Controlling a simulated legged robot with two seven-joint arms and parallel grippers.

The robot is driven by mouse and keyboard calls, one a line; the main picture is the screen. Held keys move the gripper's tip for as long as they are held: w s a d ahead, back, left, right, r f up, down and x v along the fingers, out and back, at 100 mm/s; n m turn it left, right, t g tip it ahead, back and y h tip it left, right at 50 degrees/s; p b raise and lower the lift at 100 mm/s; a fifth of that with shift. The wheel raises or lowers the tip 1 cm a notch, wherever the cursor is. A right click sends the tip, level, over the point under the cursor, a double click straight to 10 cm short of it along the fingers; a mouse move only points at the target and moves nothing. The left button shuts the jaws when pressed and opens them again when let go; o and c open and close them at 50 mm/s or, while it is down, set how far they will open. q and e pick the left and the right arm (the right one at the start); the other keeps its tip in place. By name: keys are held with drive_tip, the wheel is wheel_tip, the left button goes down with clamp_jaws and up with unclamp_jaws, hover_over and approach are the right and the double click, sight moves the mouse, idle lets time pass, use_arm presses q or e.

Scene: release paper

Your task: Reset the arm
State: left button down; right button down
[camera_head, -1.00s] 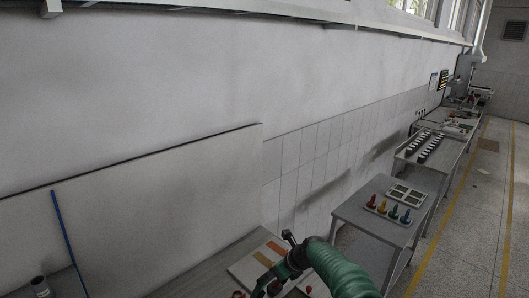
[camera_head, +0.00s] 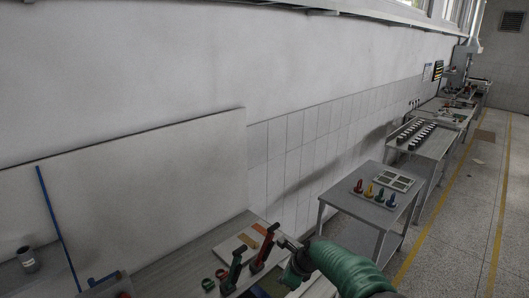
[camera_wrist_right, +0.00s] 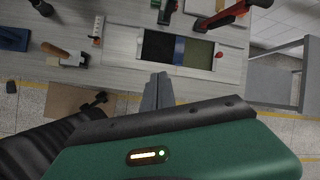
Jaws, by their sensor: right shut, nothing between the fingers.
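My right arm comes in from the lower right of the head view in a green sleeve. Its gripper (camera_head: 283,241) is over the workbench, beside a red-and-black tool. In the right wrist view its grey fingers (camera_wrist_right: 157,90) are together and empty, in front of the bench edge. They are apart from the tray (camera_wrist_right: 141,46) with dark, blue and green sections behind them. My left gripper does not show clearly in either view.
The workbench (camera_head: 190,252) holds a green-handled tool (camera_head: 233,268), a board with orange strips (camera_head: 232,245) and a grey cup (camera_head: 27,260). A table (camera_head: 350,207) with coloured pegs stands farther right. The wall rises behind; the floor (camera_head: 465,215) at right is open.

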drive_tip(key=s+d+f+n+h+b, duration=0.1)
drive_tip(key=s+d+f+n+b, duration=0.4)
drive_tip(key=s, duration=0.6)
drive_tip(key=s+d+f+n+g+h+b, duration=0.1)
drive_tip(key=s+d+f+n+b, duration=0.4)
drive_tip(key=s+f+n+b, duration=0.4)
drive_tip(key=s+d+f+n+h+b, duration=0.1)
drive_tip(key=s+d+f+n+b, duration=0.4)
drive_tip(key=s, duration=0.9)
wheel_tip(320, 180, down, 4)
drive_tip(key=n+b, duration=0.3)
drive_tip(key=shift+s+d+r+n+g+h, duration=0.25)
drive_tip(key=shift+d+n+g+h, duration=0.05)
drive_tip(key=shift+d+g+h, duration=0.1)
drive_tip(key=shift+a, duration=0.35)
